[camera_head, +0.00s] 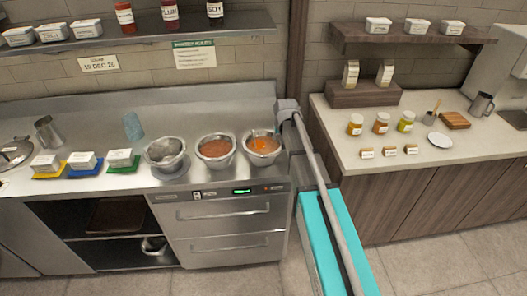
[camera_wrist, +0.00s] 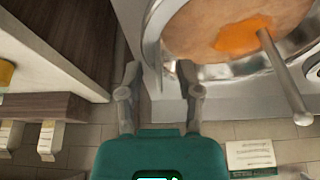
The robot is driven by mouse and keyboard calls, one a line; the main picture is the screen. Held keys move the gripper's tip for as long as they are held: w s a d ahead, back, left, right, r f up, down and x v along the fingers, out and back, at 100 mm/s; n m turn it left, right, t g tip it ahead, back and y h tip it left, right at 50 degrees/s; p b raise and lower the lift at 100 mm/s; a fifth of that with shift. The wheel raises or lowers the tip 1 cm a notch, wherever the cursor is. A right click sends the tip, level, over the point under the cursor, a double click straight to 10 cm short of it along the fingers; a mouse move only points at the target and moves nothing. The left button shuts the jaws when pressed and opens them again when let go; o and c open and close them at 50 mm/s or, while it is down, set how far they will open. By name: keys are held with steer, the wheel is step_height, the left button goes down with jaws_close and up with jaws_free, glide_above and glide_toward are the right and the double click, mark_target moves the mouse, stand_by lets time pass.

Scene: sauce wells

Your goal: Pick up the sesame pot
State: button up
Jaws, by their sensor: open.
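No label that I can read names the sesame pot, so I cannot tell which vessel it is. Three labelled jars, yellow (camera_head: 355,125), orange (camera_head: 381,123) and yellow-green (camera_head: 405,122), stand on the pale right counter (camera_head: 450,157). My gripper (camera_wrist: 158,75) is open and empty beside that well.
Small label blocks (camera_head: 390,151) line the right counter's front. A wooden board (camera_head: 453,120), a white plate (camera_head: 437,143) and a metal jug (camera_head: 482,104) are further right. White tubs (camera_head: 119,158) on coloured mats stand left of the wells. Shelves (camera_head: 410,33) hang above.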

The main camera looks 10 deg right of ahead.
stand_by(0.4)
jaws_close()
